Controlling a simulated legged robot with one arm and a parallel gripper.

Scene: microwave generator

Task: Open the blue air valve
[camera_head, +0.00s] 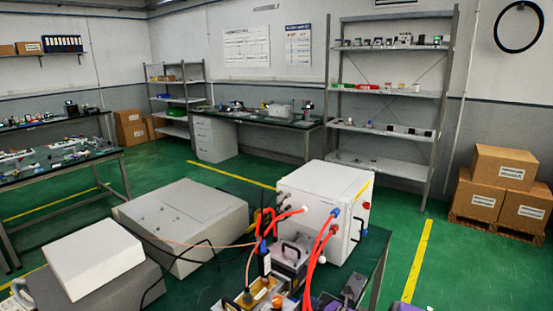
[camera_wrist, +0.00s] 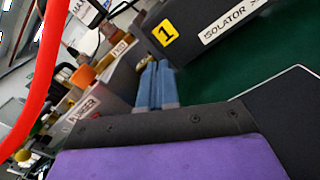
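A white box unit (camera_head: 313,200) stands on the dark green bench in the head view, with red tubes running to its front. A small blue fitting (camera_head: 335,212) sits on its front where a red tube meets it. I cannot tell whether this is the blue air valve or how it is turned. In the wrist view, my gripper (camera_wrist: 157,68) shows two blue-grey fingers close together, with nothing seen between them, above a dark bracket and purple body. The fingers point toward a dark box labelled isolator (camera_wrist: 200,28). No blue valve is clear in the wrist view.
A thick red tube (camera_wrist: 38,85) crosses the left of the wrist view. Orange and yellow knobbed parts (camera_wrist: 85,76) stand left of the fingers. Black cables (camera_head: 190,256) run between the grey box (camera_head: 185,222) and the bench equipment. Green floor is free toward the shelves (camera_head: 388,95).

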